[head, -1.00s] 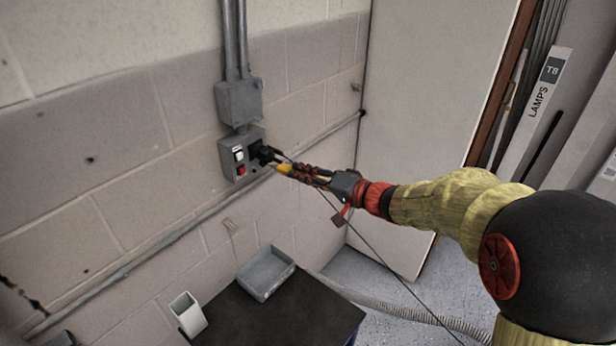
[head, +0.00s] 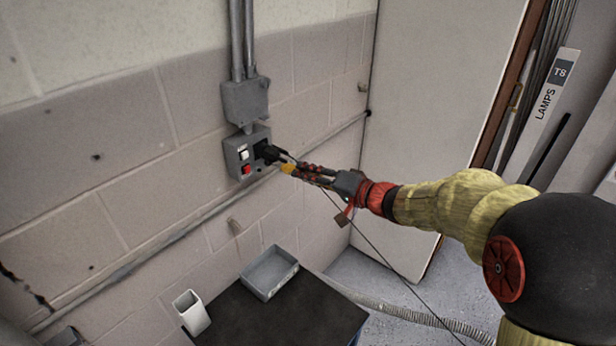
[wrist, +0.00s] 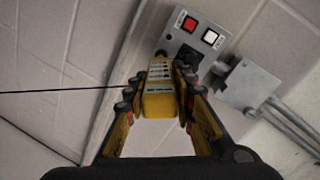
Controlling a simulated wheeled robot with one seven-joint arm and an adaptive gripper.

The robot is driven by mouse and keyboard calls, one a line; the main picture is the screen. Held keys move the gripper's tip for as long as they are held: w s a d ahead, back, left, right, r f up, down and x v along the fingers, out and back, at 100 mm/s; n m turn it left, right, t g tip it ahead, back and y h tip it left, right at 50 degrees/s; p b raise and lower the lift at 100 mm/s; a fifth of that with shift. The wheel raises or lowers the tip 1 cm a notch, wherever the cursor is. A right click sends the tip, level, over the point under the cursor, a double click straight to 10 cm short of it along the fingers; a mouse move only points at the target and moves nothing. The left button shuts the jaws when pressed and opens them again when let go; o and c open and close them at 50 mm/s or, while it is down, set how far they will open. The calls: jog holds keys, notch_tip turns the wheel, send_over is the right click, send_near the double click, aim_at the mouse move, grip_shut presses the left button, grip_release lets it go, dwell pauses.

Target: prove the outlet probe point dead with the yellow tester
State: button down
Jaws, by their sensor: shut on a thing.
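The yellow tester (wrist: 160,98) is held between the fingers of my gripper (wrist: 160,108), pointing away toward the outlet box. In the head view my gripper (head: 312,174) is shut on the tester (head: 288,169), whose far end is close to the box. The grey outlet box (head: 235,158) is on the wall, with a white switch (head: 243,155), a red switch (head: 246,169) and a black plug or socket (head: 268,153) on its face. The box also shows in the wrist view (wrist: 184,36). The tester's tip and the probe point are hidden, so contact cannot be told.
A grey junction box (head: 246,98) with conduits sits above the outlet box. A thin black cable runs from the plug area past my gripper to the floor.

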jog(key=shift+w+a, duration=0.25)
jog(key=shift+w, duration=0.05)
dwell(0.6)
jog(key=shift+r+b, duration=0.1)
jog(key=shift+b, duration=0.85)
dwell(1.9)
jog(key=shift+b+v, duration=0.65)
jog(key=shift+v, duration=0.4)
jog(key=shift+s+d+f+b, duration=0.1)
jog(key=shift+s+d+b, duration=0.45)
jog(key=shift+s+d, duration=0.3)
jog(key=shift+s+d+f+b, duration=0.15)
jog(key=shift+s+d+b, duration=0.35)
jog(key=shift+s+d, duration=0.35)
jog(key=shift+f, duration=0.1)
